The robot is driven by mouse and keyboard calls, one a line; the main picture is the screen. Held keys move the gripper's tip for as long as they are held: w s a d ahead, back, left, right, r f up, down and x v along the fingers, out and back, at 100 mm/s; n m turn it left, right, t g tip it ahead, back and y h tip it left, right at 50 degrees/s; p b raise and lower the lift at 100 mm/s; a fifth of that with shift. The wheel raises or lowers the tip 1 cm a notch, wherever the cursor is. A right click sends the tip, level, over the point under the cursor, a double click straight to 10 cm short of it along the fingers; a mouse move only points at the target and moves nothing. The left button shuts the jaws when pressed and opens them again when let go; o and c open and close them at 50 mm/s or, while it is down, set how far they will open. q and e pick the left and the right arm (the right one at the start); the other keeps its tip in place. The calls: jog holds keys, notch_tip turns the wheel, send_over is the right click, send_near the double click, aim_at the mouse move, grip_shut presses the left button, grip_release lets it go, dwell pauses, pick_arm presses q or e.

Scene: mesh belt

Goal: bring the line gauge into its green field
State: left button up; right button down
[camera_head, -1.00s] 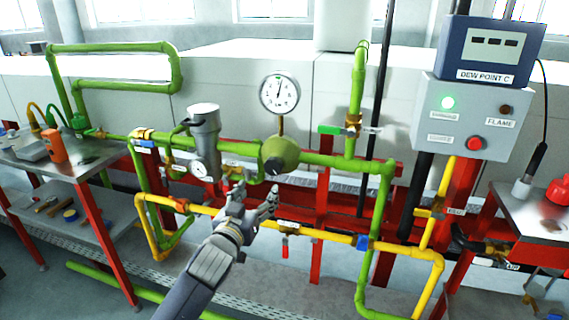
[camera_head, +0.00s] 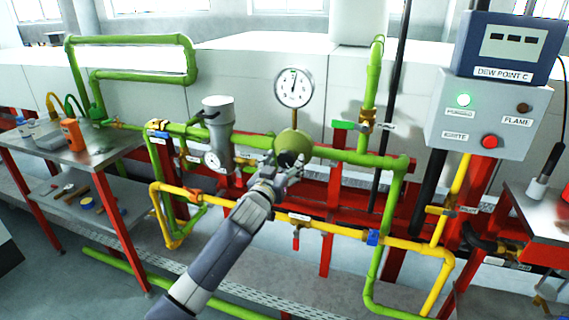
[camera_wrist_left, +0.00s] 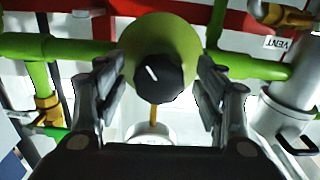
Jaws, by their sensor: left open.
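The large round gauge (camera_head: 294,88) stands upright on a brass stem above the green line. Its needle points roughly straight up; any green field on its dial is too small to make out. Below it sits an olive-green round regulator (camera_head: 294,143). In the left wrist view, the regulator (camera_wrist_left: 178,40) carries a black knob (camera_wrist_left: 160,78) with a white mark. My left gripper (camera_head: 282,172) is open in front of the regulator. In the wrist view its fingers (camera_wrist_left: 160,92) stand on either side of the knob, with gaps between. My right gripper is out of view.
A grey filter with a small gauge (camera_head: 212,160) stands left of the regulator. A yellow pipe (camera_head: 330,232) runs below, with a red-handled valve (camera_head: 296,240). A green-handled valve (camera_head: 343,125) is to the right. A control box (camera_head: 490,120) shows a lit green lamp.

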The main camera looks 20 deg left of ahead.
pick_arm(q)
jog(key=c, duration=1.1)
jog(key=shift+o, duration=0.2)
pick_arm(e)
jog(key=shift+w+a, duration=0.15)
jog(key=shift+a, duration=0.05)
pick_arm(q)
jog(key=shift+r+m+p, duration=0.15)
jog(key=shift+m+p, duration=0.45)
jog(key=shift+m, duration=0.2)
jog(key=shift+m+p, duration=0.35)
jog(key=shift+m, duration=0.85)
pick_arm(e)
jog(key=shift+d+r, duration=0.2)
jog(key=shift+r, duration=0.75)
pick_arm(q)
jog(key=o, duration=1.1)
jog(key=shift+c, duration=0.2)
